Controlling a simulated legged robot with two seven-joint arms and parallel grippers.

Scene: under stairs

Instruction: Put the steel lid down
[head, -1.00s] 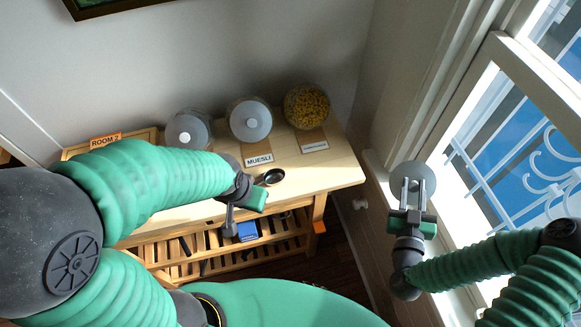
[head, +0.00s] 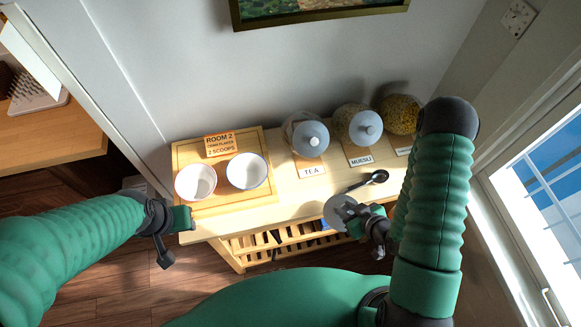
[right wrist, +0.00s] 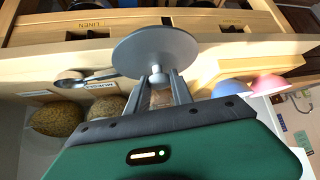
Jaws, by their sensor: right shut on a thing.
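The steel lid (head: 340,212) is a round grey disc with a knob, held over the table's front edge in the head view. My right gripper (head: 358,221) is shut on its knob. In the right wrist view the lid (right wrist: 155,48) shows its disc facing away from the fingers, with the knob between them. I cannot tell whether the lid touches the table. An uncovered jar of yellow flakes (head: 401,113) stands at the back right, partly behind my right arm. My left gripper (head: 172,236) is empty left of the table; its jaw opening does not show clearly.
The table's front middle is fairly clear.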

